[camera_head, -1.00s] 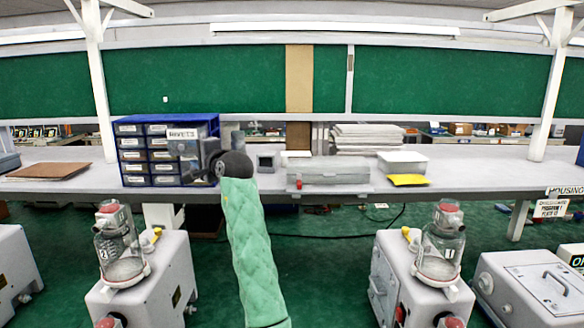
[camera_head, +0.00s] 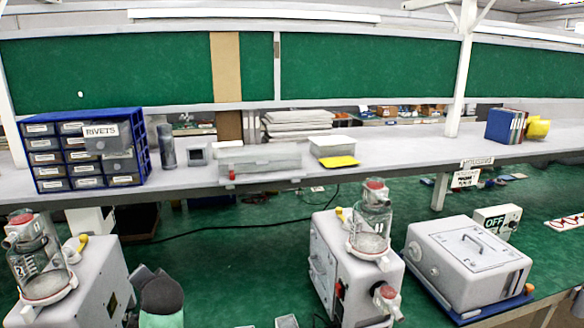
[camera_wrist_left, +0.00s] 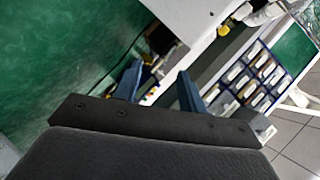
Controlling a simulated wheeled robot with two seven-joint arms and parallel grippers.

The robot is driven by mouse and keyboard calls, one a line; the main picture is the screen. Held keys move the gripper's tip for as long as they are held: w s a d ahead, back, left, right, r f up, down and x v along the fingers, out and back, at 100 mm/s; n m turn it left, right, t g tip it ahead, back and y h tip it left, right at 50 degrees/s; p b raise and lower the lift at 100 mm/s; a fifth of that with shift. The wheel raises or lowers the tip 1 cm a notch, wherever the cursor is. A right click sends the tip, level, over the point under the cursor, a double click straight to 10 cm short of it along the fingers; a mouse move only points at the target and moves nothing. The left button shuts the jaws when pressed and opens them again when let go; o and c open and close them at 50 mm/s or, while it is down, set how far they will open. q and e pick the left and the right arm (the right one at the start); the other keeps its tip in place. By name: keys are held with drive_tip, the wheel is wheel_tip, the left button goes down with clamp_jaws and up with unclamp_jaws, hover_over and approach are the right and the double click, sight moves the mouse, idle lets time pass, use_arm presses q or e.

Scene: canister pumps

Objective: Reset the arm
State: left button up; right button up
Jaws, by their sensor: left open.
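My left gripper (camera_wrist_left: 160,70) is in the left wrist view, its two blue fingers apart and nothing seen between them. Part of my arm, a dark joint above a green sleeve, shows low in the head view; which arm it is, I cannot tell. My right gripper is not in view. Two canister pumps stand in front of the bench: the left pump (camera_head: 95,290) with a clear jar (camera_head: 40,265), and the middle pump (camera_head: 350,285) with a clear jar (camera_head: 370,235) upright on top.
The bench (camera_head: 400,155) carries a blue drawer cabinet (camera_head: 145,150) labelled RIVETS, a grey case (camera_head: 260,160), a white box with a yellow item (camera_head: 340,162), and binders (camera_head: 505,125). A grey unit (camera_head: 470,255) stands at right.

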use_arm(q)
drive_tip(key=s+d+f+g+h, duration=0.1)
drive_tip(key=s+d+f+h, duration=0.3)
drive_tip(key=s+f, duration=0.6)
drive_tip(key=s+d+f+n+g+h, duration=0.15)
drive_tip(key=s+d+f, duration=0.3)
drive_tip(key=s, duration=0.45)
drive_tip(key=s+d+f+g+h, duration=0.2)
drive_tip(key=s+d+f, duration=0.25)
drive_tip(key=s, duration=0.45)
drive_tip(key=s+d+f+n+g+h, duration=0.15)
drive_tip(key=s+d+f, duration=0.35)
drive_tip(key=s, duration=0.5)
drive_tip(key=w+f+g+b, duration=0.1)
drive_tip(key=w+f, duration=0.2)
drive_tip(key=f, duration=2.1)
drive_tip(key=s+f+b, duration=0.1)
drive_tip(key=s+f, duration=0.3)
drive_tip(key=f, duration=1)
drive_tip(key=s+f+g, duration=0.1)
drive_tip(key=s+f, duration=0.3)
drive_tip(key=f, duration=0.9)
drive_tip(key=shift+s+d+f+b, duration=0.2)
drive_tip(key=shift+d+f+b, duration=0.15)
drive_tip(key=shift+d, duration=0.05)
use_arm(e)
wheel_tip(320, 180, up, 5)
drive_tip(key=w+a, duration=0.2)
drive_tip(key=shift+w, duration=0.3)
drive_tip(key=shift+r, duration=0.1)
